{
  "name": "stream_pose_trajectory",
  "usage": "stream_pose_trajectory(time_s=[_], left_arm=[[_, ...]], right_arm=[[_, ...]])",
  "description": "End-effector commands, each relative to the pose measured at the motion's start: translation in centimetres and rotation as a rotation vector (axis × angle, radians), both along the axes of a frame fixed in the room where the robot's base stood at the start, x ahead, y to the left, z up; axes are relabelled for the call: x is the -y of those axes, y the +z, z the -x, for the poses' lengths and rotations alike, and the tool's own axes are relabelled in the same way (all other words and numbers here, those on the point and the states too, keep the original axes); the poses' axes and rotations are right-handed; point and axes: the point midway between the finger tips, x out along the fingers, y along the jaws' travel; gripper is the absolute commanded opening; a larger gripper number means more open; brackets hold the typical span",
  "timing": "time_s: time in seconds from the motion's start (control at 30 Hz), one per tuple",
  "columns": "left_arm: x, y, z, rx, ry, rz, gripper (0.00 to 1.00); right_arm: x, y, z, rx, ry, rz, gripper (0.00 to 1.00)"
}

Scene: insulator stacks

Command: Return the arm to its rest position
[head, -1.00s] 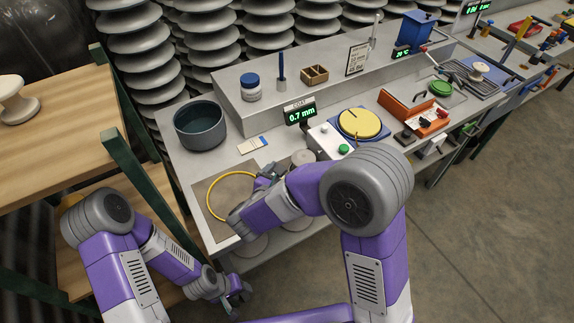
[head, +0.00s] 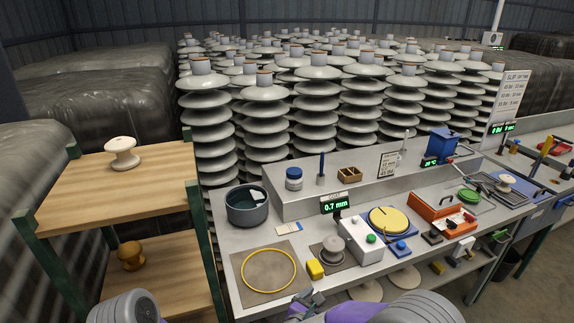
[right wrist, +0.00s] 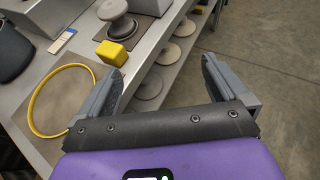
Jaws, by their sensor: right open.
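My right gripper (head: 308,299) shows at the bottom of the head view, in front of the workbench (head: 225,238). In the right wrist view its two fingers (right wrist: 163,80) are spread wide with nothing between them. The right forearm is partly cut off by the bottom edge of the head view. Of my left arm, only a rounded grey joint shows at the bottom left of the head view. My left gripper is out of view.
A yellow ring (head: 269,270) lies on a mat beside a yellow block (head: 315,268) and a grey insulator piece (head: 333,248). A dark pot (head: 246,206) stands behind. A wooden shelf (head: 80,195) stands left. Open floor lies right of the bench in the wrist view.

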Motion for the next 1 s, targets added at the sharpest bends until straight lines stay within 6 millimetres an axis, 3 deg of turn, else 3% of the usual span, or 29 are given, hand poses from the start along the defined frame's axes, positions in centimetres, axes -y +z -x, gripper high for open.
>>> stream_pose_trajectory(time_s=[0.03, 0.27, 0.47, 0.6, 0.73, 0.87, 1.0], left_arm=[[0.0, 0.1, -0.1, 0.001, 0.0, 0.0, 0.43], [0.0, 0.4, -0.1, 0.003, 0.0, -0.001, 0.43], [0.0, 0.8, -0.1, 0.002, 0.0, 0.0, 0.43], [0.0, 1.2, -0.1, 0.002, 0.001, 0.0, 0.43], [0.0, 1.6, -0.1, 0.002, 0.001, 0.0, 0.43], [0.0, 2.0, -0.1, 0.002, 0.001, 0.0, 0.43], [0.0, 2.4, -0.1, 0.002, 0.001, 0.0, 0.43]], right_arm=[[0.9, -1.7, 0.6, -0.052, -0.036, -0.03, 1.0], [3.0, -8.2, 4.3, -0.25, -0.207, -0.211, 1.0], [3.9, -14.9, 10.5, -0.455, -0.495, -0.471, 1.0], [2.5, -19.5, 16.9, -0.586, -0.878, -0.77, 1.0], [-0.3, -22.0, 21.0, -0.59, -1.328, -1.069, 1.0], [-2.4, -23.5, 21.7, -0.44, -1.795, -1.326, 1.0], [-2.1, -25.0, 20.6, -0.15, -2.202, -1.502, 1.0]])
